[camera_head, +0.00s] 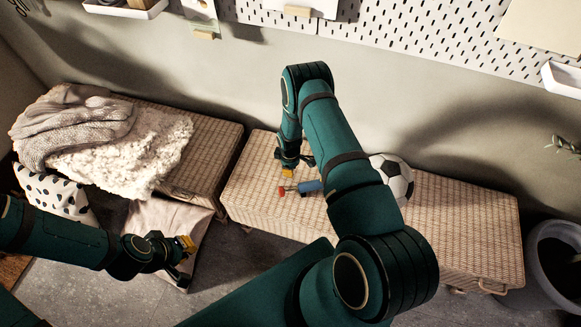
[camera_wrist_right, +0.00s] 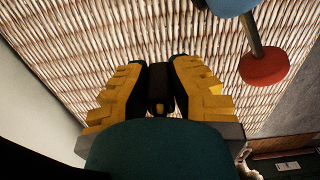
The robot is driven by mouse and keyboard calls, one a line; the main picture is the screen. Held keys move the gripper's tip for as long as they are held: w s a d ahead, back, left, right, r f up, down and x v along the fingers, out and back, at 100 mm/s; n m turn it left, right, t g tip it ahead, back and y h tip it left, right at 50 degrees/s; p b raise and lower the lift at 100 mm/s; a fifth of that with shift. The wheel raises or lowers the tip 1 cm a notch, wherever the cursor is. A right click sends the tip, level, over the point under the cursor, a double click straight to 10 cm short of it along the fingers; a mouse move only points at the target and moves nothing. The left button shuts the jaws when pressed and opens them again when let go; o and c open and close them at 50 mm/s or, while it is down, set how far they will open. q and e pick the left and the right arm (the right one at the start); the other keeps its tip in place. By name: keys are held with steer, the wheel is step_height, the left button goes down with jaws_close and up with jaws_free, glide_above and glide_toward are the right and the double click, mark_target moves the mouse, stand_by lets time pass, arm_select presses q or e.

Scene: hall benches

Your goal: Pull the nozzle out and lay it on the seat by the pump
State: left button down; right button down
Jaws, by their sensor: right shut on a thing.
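The pump (camera_head: 310,187) has a blue barrel, a thin rod and a red end, and lies on the wicker bench seat (camera_head: 250,205). Its red end (camera_wrist_right: 265,66) and part of the blue barrel show at the top right of the right wrist view. My right gripper (camera_head: 288,170) is over the seat just behind the pump's red end. Its yellow fingers (camera_wrist_right: 158,85) are shut on a small dark piece, the nozzle (camera_wrist_right: 158,95), mostly hidden between them. My left gripper (camera_head: 187,243) is apart at the lower left, by a pale cushion; its opening is unclear.
A football (camera_head: 393,178) sits on the bench behind my right arm. A second wicker bench (camera_head: 215,145) at left carries blankets (camera_head: 140,150). A pale cushion (camera_head: 150,225) leans in front of it. A grey bin (camera_head: 555,260) stands at right. The bench's right part is clear.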

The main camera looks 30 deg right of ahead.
steer(key=shift+f, duration=0.65)
steer(key=c, duration=1)
jaws_free()
steer(key=shift+o, duration=0.2)
steer(key=shift+r, duration=0.15)
step_height(320, 180, up, 12)
steer(key=shift+a+f, duration=0.1)
